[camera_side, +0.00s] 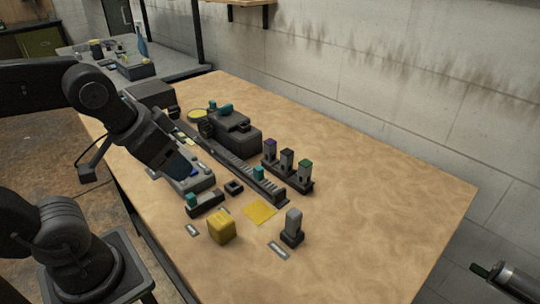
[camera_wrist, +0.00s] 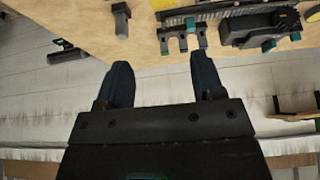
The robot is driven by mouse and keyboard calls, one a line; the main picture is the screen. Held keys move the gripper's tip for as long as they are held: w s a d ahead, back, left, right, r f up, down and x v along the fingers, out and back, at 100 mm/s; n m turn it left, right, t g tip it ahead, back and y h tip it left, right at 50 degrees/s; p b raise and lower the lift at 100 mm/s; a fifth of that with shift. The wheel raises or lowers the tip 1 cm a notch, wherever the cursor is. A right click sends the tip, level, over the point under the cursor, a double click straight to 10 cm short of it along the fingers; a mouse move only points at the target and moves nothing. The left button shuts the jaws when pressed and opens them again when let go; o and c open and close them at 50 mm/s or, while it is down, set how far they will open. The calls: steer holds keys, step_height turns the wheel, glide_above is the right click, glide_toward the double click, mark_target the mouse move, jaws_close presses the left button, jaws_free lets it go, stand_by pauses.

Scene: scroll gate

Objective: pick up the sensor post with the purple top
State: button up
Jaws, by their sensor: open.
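The sensor post with the purple top (camera_side: 270,151) stands upright at the left end of a dark rack (camera_side: 290,180), beside a dark-topped post (camera_side: 287,161) and a green-topped post (camera_side: 305,172). In the wrist view the three posts show near the top, with the purple-topped one (camera_wrist: 202,38) at the right. My gripper (camera_side: 188,168) is to the left of the rack in the side view, over the grey device with buttons. In the wrist view its two fingers (camera_wrist: 160,62) are apart with nothing between them. The posts lie beyond the fingertips.
A toothed rail (camera_side: 235,166) and a dark housing (camera_side: 235,135) lie between my gripper and the posts. A yellow block (camera_side: 221,229), a yellow square (camera_side: 260,212) and a grey post (camera_side: 292,227) are nearer the front. The table's right side is clear.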

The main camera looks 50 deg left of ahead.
steer(key=w+a+r+n+g, duration=0.1)
steer(key=w+r+n, duration=0.25)
steer(key=w, duration=0.35)
steer(key=n+g+y, duration=0.3)
steer(key=n+g, duration=0.2)
steer(key=n, duration=1)
glide_above(271, 142)
steer(key=d, duration=0.3)
step_height(271, 142, down, 11)
steer(key=shift+m, duration=0.25)
steer(key=x, duration=1.3)
steer(key=shift+w+a+f, duration=0.25)
steer(key=shift+a, duration=0.05)
steer(key=shift+c, duration=0.4)
steer(key=c, duration=1)
